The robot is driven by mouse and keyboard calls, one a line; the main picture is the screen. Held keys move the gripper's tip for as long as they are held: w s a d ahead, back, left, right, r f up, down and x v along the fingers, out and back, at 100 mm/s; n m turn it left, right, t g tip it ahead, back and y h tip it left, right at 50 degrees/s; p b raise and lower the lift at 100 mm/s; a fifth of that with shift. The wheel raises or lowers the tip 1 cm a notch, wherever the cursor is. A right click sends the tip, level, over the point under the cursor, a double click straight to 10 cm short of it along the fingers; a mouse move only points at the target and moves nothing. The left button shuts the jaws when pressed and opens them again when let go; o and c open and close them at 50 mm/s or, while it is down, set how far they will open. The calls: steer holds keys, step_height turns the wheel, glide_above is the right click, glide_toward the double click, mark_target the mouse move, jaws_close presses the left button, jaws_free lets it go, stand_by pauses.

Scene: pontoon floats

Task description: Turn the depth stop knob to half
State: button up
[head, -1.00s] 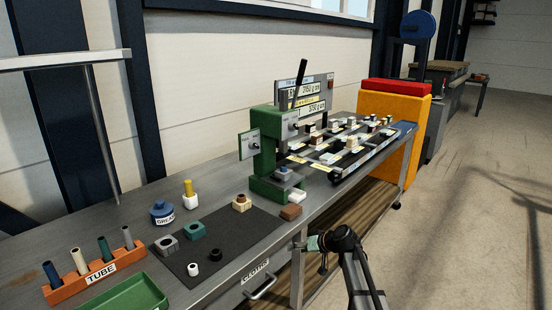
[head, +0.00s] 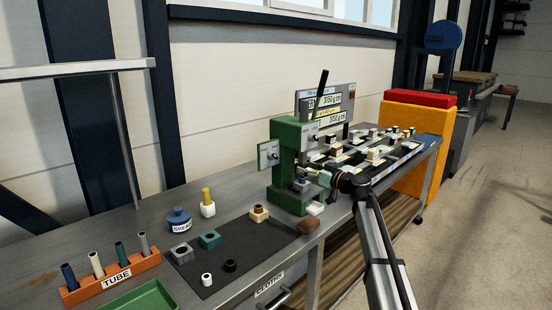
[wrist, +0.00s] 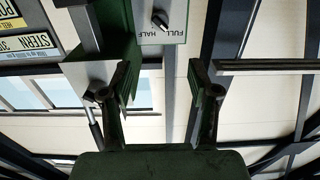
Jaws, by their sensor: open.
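The depth stop knob (wrist: 160,21) is a small dark knob on a pale plate (wrist: 176,8) marked FULL and HALF, at the top of the wrist view, upside down. Its exact setting is too small to tell. In the head view a pale plate (head: 262,160) with a dark knob sticks out on the left of the green press (head: 287,135). My gripper (wrist: 159,75) is open and empty, its fingers below the knob in the wrist picture and apart from it. In the head view my gripper (head: 325,178) is at the press's right front, partly hidden.
A second knob on a pale plate (wrist: 82,75) shows beside the left finger. A black lever (head: 319,92) rises above the press. A dark mat (head: 222,262) with several small parts lies left of the press. An orange tube rack (head: 112,279) stands front left.

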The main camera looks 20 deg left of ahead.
mark_target(276, 157)
steer(key=p+x, duration=0.5)
steer(key=x, duration=1.2)
jaws_close()
